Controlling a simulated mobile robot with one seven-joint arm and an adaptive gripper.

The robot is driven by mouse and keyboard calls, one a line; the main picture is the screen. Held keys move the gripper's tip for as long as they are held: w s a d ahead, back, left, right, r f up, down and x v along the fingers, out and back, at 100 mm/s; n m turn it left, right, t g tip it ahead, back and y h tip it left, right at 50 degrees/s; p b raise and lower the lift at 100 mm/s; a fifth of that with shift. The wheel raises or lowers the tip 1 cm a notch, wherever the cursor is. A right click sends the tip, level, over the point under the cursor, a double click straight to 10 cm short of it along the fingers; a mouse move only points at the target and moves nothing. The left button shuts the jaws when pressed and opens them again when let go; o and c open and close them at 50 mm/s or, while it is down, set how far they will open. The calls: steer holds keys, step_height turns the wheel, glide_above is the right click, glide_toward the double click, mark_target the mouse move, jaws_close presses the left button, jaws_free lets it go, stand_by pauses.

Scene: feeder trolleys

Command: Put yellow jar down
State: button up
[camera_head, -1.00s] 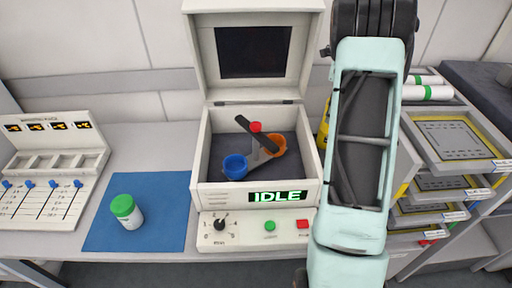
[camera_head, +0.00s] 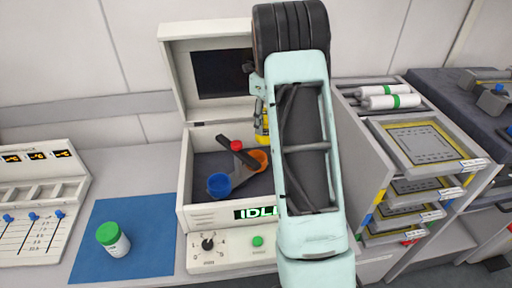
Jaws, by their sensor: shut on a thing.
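The yellow jar (camera_head: 263,126) shows as a narrow yellow strip beside the left edge of my pale green arm. The arm hides most of it. My gripper (camera_head: 260,106) is mostly hidden behind the arm too; a small part shows just above the yellow strip. It is shut on the yellow jar. In the picture the jar lies in front of the right edge of the open white machine (camera_head: 228,258). I cannot tell its height or whether it touches anything.
The machine holds a blue cup (camera_head: 219,185), an orange cup (camera_head: 259,160) and a dark bar with a red knob; its display reads IDLE. A white, green-lidded jar (camera_head: 114,240) stands on a blue mat (camera_head: 150,225). A tray rack (camera_head: 425,148) stands right.

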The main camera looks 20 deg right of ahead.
mark_target(256, 137)
steer(key=a, duration=0.1)
steer(key=w+a, duration=0.1)
steer(key=a, duration=0.1)
steer(key=shift+w+r, duration=0.1)
steer(key=shift+w, duration=0.05)
step_height(256, 137, down, 7)
steer(key=shift+d+f+p, duration=0.1)
steer(key=shift+d+p, duration=0.05)
steer(key=shift+p, duration=0.25)
steer(key=shift+f, duration=2.45)
steer(key=shift+f, duration=0.2)
steer(key=o, duration=1.7)
step_height(256, 137, up, 12)
steer(key=shift+r+b, duration=0.15)
steer(key=shift+b, duration=0.15)
